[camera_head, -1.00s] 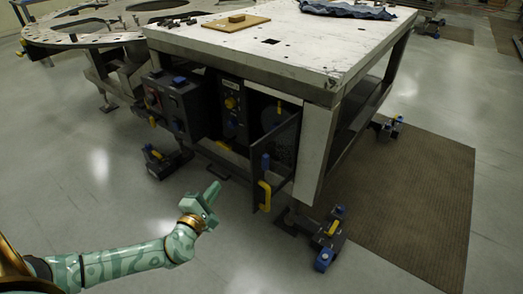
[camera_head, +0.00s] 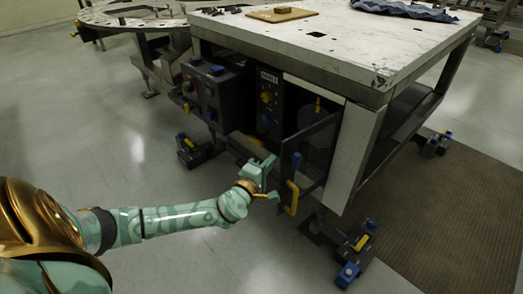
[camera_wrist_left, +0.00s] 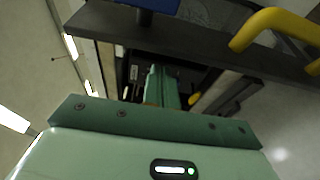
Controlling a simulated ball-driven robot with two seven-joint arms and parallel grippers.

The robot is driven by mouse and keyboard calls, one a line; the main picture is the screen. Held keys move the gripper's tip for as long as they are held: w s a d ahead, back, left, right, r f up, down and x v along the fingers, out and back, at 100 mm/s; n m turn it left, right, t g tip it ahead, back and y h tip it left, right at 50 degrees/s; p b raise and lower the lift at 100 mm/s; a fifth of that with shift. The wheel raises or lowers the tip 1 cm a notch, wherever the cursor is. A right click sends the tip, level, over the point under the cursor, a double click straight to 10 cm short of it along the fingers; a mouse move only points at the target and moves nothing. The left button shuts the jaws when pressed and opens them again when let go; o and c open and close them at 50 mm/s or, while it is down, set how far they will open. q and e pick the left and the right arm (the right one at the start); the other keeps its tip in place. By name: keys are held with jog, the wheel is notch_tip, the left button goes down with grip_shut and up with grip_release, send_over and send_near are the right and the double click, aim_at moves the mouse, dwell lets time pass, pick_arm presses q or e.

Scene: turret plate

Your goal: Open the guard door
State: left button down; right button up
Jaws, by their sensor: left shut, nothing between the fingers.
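The guard door (camera_head: 318,148) is a dark-framed, see-through panel on the front of the white-topped table. It stands ajar, swung outward, and its right side meets the white corner panel. My left gripper (camera_head: 269,181) is shut and empty, just left of that edge. In the left wrist view, the gripper (camera_wrist_left: 160,82) points past the door's dark edge bar (camera_wrist_left: 190,42), with the yellow handle (camera_wrist_left: 275,24) at upper right. I cannot tell whether they touch. My right gripper is out of view.
A grey control box (camera_head: 213,92) and a panel with a yellow knob (camera_head: 268,97) are left of the door. A yellow-and-blue foot (camera_head: 356,248) stands on the floor below right. A wooden board (camera_head: 282,14) and a blue cloth (camera_head: 405,11) lie on the table (camera_head: 330,60).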

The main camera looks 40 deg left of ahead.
aim_at(293, 168)
pick_arm(q)
jog(key=shift+s+d+r, duration=0.1)
jog(key=shift+s+d, duration=0.05)
jog(key=shift+d, duration=0.35)
jog(key=shift+s+d+r, duration=0.1)
jog(key=shift+d, duration=0.35)
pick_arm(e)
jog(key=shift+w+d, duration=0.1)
pick_arm(q)
jog(key=d+p, duration=0.2)
jog(key=d, duration=0.1)
jog(key=d+p, duration=0.1)
jog(key=d, duration=0.1)
jog(key=shift+s+d+r+p, duration=0.15)
jog(key=shift+s+p, duration=0.15)
jog(key=shift+s, duration=0.05)
jog(key=shift+f, duration=0.2)
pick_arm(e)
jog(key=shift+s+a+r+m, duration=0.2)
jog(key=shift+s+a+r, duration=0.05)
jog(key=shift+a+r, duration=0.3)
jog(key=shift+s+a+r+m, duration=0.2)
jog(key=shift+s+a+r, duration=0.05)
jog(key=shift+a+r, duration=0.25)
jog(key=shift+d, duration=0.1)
